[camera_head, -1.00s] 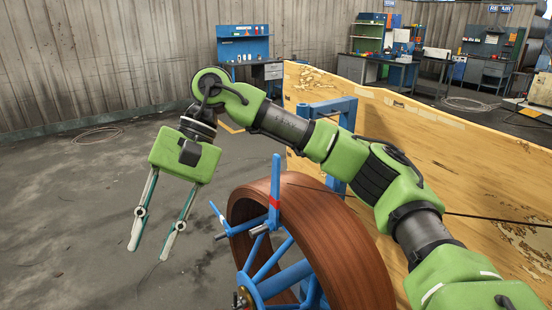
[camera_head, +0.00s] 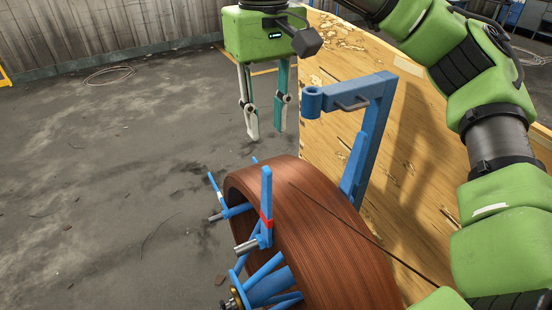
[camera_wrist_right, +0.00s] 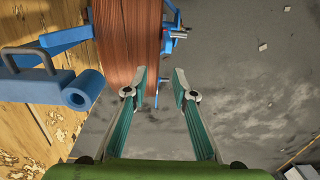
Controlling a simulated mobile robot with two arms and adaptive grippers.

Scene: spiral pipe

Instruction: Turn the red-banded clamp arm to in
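The red-banded clamp arm (camera_head: 266,190) is a blue bar with a red band near its lower end. It stands upright in the head view, against the side of the brown coiled reel (camera_head: 325,235). My right gripper (camera_head: 266,132) is beyond and above the reel, apart from the clamp arm, its fingers pointing down. In the right wrist view its two fingertips (camera_wrist_right: 160,78) are spread with nothing between them, and the coil (camera_wrist_right: 125,45) shows beyond them. Which of the blue parts at the coil's edge there is the red-banded arm I cannot tell. My left gripper is out of view.
A blue bracket (camera_head: 375,110) with a handle rises beside the reel, near my right gripper. A wooden panel (camera_head: 410,170) stands behind it. Another blue clamp arm (camera_head: 214,188) is at the reel's left. Grey floor (camera_head: 110,190) is clear on the left.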

